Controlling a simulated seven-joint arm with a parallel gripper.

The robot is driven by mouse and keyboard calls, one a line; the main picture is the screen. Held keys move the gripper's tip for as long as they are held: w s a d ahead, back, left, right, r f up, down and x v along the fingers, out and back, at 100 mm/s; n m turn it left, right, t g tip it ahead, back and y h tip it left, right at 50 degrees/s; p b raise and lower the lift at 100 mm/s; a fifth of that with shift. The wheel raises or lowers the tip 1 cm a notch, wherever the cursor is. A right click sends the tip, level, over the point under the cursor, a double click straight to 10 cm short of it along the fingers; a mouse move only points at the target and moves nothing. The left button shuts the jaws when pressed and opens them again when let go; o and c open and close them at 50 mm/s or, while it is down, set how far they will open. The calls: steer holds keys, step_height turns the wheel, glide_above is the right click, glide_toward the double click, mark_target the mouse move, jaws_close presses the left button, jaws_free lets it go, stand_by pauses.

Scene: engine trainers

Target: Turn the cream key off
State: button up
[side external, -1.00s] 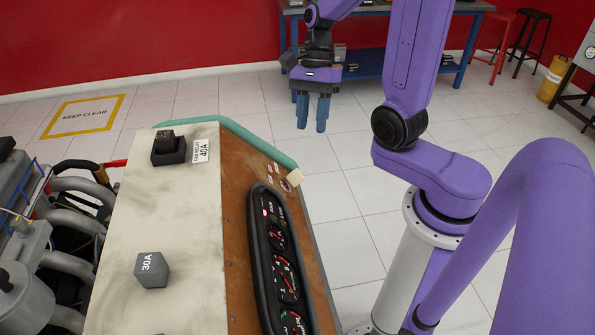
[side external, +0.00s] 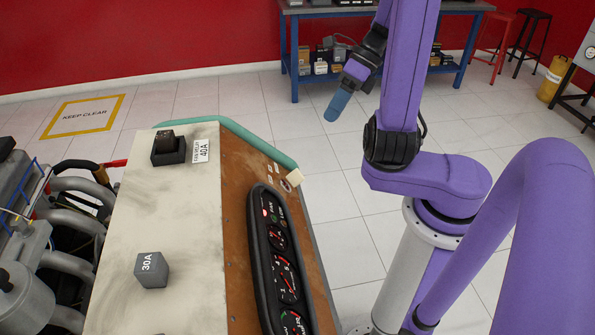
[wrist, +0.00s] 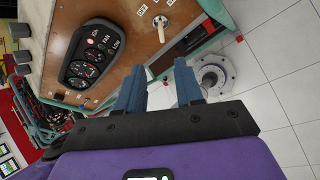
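The cream key (side external: 295,178) sits in a round lock at the far right edge of the brown panel (side external: 235,225). In the wrist view the cream key (wrist: 164,32) sticks out of the panel near the top, beside small white labels too small to read surely. My gripper (side external: 331,115) hangs in the air beyond and to the right of the key, blue fingers tilted down and left. In the wrist view my gripper (wrist: 158,66) shows a clear gap between its fingers, with nothing in it. The key is ahead of the fingertips and apart from them.
A black gauge cluster (side external: 280,270) is on the panel beside the key. A green tube (side external: 255,141) edges the panel's far end. A 40A relay (side external: 168,148) and a 30A block (side external: 152,270) stand on the cream top. The air around the key looks clear.

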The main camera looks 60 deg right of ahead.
mark_target(299, 170)
steer(key=shift+m, duration=0.3)
steer(key=x, duration=1.7)
steer(key=shift+f, duration=0.1)
jaws_close()
